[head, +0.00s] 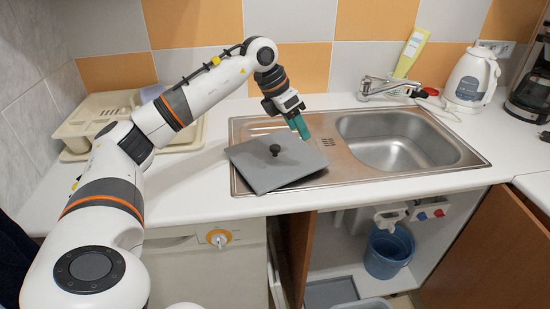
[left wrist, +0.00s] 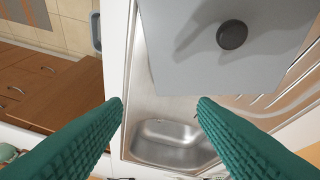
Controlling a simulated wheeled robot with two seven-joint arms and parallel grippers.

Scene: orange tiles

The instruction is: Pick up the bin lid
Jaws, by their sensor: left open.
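The bin lid (head: 272,166) is a flat grey square with a round black knob (head: 275,149) in its middle. It lies tilted across the sink's drainboard, with its front edge near the counter's front. My left gripper (head: 303,128) is above and just behind the lid's right rear side, with green fingers pointing down. In the left wrist view, the fingers (left wrist: 160,102) are spread wide with nothing between them. The lid (left wrist: 225,50) and its knob (left wrist: 232,35) show at the top there, apart from the fingers. My right gripper is not in view.
The metal sink (head: 395,142) has its empty basin right of the lid, with a faucet (head: 385,87) behind. A white kettle (head: 472,80) and yellow bottle (head: 411,52) stand at the back right. A dish rack (head: 100,112) is at the left. Below, an open cabinet holds a blue bucket (head: 388,251).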

